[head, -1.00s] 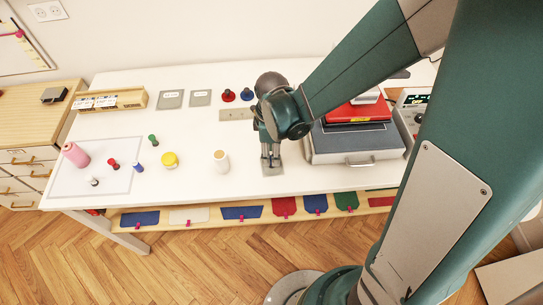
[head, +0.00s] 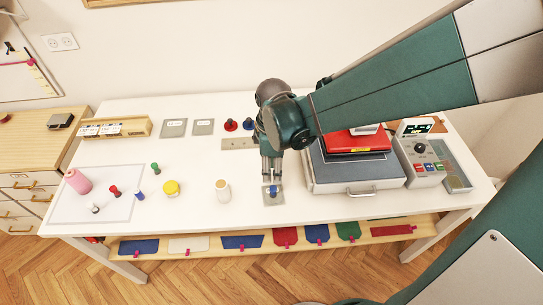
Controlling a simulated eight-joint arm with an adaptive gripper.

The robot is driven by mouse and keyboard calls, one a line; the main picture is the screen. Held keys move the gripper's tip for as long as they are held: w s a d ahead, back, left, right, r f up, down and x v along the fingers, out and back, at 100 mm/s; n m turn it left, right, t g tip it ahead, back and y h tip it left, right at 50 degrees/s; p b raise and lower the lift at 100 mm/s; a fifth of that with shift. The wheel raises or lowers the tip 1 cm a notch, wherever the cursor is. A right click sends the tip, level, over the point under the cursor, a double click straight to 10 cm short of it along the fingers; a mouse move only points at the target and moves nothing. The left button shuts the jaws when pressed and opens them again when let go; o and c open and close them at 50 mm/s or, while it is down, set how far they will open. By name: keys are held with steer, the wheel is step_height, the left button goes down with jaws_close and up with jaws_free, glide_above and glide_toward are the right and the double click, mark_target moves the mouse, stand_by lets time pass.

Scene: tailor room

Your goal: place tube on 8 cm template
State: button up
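My gripper (head: 272,181) points down over a small grey plate (head: 277,202) near the front middle of the white table. A small blue piece (head: 272,189), perhaps the tube, shows on this plate just below the fingertips. The two fingers show side by side with a gap between them, and I see nothing held there. Two grey labelled plates, a left one (head: 174,128) and a right one (head: 203,127), lie at the back; their print is too small to read, so I cannot tell which plate is the 8 cm template.
Left of my gripper stand a cream spool (head: 223,190), a yellow jar (head: 171,188) and a pink spool (head: 78,181). A grey press (head: 357,172) with a red top and a control box (head: 421,160) stand to the right. Red and blue knobs (head: 231,125) stand behind.

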stand_by(0.8)
steer(key=s+d+r+m+t, duration=0.3)
steer(key=s+d+r+m, duration=0.2)
steer(key=d+r+m, duration=0.3)
steer(key=s+d+r+m+t, duration=0.4)
steer(key=d+r+m, duration=0.4)
steer(key=d+r, duration=0.1)
steer(key=shift+s+r, duration=0.3)
steer(key=shift+s, duration=0.05)
steer(key=shift+d, duration=0.1)
